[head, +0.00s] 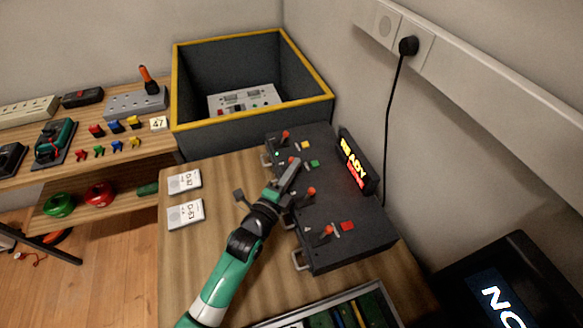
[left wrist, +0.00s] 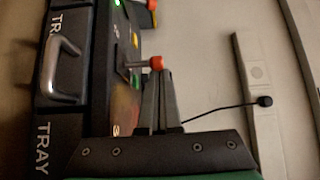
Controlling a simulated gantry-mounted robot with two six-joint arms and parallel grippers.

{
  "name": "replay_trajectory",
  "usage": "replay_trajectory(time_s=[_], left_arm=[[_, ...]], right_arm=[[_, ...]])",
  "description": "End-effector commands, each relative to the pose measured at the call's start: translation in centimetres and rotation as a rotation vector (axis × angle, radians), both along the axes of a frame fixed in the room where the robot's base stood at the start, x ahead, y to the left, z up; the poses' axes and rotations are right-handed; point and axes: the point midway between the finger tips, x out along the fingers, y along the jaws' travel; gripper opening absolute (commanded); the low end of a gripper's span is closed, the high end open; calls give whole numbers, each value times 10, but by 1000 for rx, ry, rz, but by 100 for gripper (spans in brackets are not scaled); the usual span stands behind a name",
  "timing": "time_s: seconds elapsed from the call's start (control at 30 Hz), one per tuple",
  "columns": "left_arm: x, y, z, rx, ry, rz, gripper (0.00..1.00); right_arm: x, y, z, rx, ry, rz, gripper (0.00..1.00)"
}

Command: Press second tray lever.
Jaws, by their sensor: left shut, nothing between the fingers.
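A dark grey tray unit (head: 345,215) lies on the wooden bench with a row of orange-knobbed levers. The far lever (head: 285,134), the middle lever (head: 311,191) and the near lever (head: 327,231) show in the head view. My left gripper (head: 293,165) is over the unit between the far and middle levers, its fingers together and empty. In the left wrist view, the fingertips (left wrist: 158,74) are close to one lever's orange knob (left wrist: 155,62); I cannot tell whether they touch. My right gripper is not in view.
A lit READY sign (head: 355,165) stands along the unit's right side. A yellow-rimmed grey bin (head: 215,135) stands behind. Two white cards (head: 185,214) lie left on the bench. A framed cable box (head: 335,310) is in front. A black cord hangs on the wall.

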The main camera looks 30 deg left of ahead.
Motion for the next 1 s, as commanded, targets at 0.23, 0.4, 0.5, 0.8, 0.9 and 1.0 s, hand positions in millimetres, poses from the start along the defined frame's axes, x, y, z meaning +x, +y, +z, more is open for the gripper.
replay_trajectory(time_s=[0.23, 0.4, 0.5, 0.8, 0.9, 1.0], left_arm=[[1, -3, 0, 0, 0, -6, 0], [1, -3, -1, 0, 0, -7, 0], [1, -3, -1, 0, 1, -7, 0], [-1, -3, -1, 0, 1, -7, 0], [-8, -4, 0, 0, 2, -7, 0], [-24, -3, 0, 0, 3, -7, 0]], right_arm=[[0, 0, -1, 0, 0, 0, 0], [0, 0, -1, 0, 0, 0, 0], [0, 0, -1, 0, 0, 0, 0], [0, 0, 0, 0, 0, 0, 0], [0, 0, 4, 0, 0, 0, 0], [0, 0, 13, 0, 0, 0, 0]])
